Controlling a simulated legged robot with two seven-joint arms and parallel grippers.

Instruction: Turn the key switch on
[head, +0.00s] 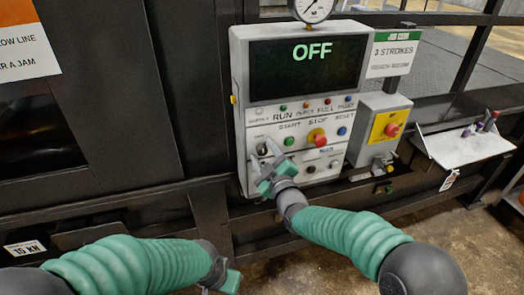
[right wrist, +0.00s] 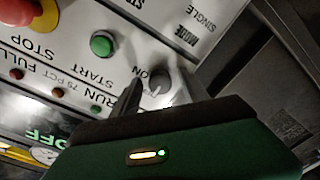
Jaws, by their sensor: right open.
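The control panel (head: 240,110) stands in front of me, and its dark screen reads OFF (head: 313,51). The key switch is at the panel's lower left, mostly hidden behind my right gripper (head: 268,160) in the head view. In the right wrist view a round grey switch (right wrist: 158,82) with an ON label shows just beyond the gripper, with a dark finger (right wrist: 130,100) beside it. My right gripper is open at the switch; I cannot tell whether it touches it. My left gripper (head: 226,284) is low at the bottom, partly hidden by its arm, its jaw state unclear.
A red stop button (head: 317,137) on yellow and a green start button (head: 289,141) sit close to the right gripper. A grey box with a red button (head: 391,130) juts out at right. A shelf (head: 465,148) stands farther right.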

